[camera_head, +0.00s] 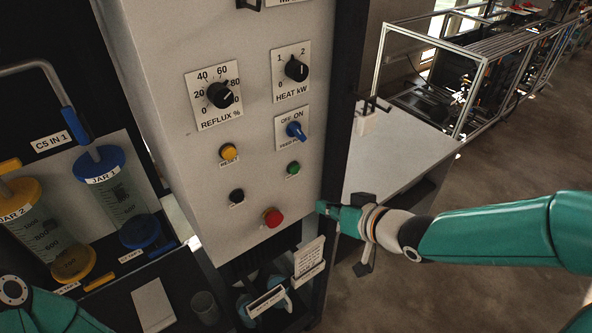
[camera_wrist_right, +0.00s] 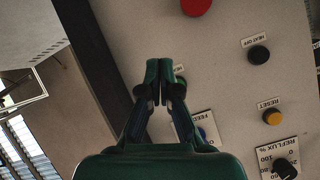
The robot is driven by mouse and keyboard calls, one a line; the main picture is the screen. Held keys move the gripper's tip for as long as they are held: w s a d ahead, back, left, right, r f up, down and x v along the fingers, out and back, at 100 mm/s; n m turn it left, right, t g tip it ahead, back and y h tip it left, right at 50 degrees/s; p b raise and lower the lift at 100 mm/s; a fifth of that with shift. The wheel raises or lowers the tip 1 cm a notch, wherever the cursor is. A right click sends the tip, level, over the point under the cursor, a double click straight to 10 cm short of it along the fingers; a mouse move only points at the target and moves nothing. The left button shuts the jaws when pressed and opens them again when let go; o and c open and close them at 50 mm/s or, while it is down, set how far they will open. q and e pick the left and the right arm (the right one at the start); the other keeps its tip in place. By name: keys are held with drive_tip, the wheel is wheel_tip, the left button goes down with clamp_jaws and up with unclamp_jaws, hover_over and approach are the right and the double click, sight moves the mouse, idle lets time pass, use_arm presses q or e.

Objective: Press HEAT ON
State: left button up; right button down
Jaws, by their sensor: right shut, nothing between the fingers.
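The green button (camera_head: 293,168), whose small label is too small to read in the head view, sits on the lower right of the grey control panel (camera_head: 170,90), below the blue OFF/ON knob (camera_head: 296,131). My right gripper (camera_head: 322,207) is shut and empty, its tips at the panel's right edge, below and right of the green button. In the right wrist view the shut fingertips (camera_wrist_right: 165,70) point at the panel and largely hide the green button's area. I cannot tell whether they touch the panel. My left gripper is out of view; only part of my left arm shows.
A yellow RESET button (camera_head: 228,152), black HEAT OFF button (camera_wrist_right: 258,54) and red button (camera_head: 272,217) are nearby. REFLUX (camera_head: 219,95) and HEAT kW (camera_head: 296,70) knobs are above. Jars stand left; a grey table (camera_head: 400,155) is behind at right.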

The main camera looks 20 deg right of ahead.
drive_tip(key=s+a+f+m+g, duration=0.1)
drive_tip(key=s+a+f+g, duration=0.15)
drive_tip(key=f, duration=0.65)
drive_tip(key=s+a+f+m+g, duration=0.1)
drive_tip(key=s+f+g, duration=0.15)
drive_tip(key=f, duration=0.75)
drive_tip(key=s+a+f+g, duration=0.2)
drive_tip(key=s+f+g, duration=0.1)
drive_tip(key=s+f, duration=0.3)
drive_tip(key=s+a+f+g+h, duration=0.1)
drive_tip(key=s+f+g, duration=0.1)
drive_tip(key=s+f, duration=0.5)
drive_tip(key=shift+s+a+f+g, duration=0.3)
drive_tip(key=shift+a+f+g, duration=0.1)
drive_tip(key=shift+f, duration=0.35)
drive_tip(key=shift+b, duration=0.3)
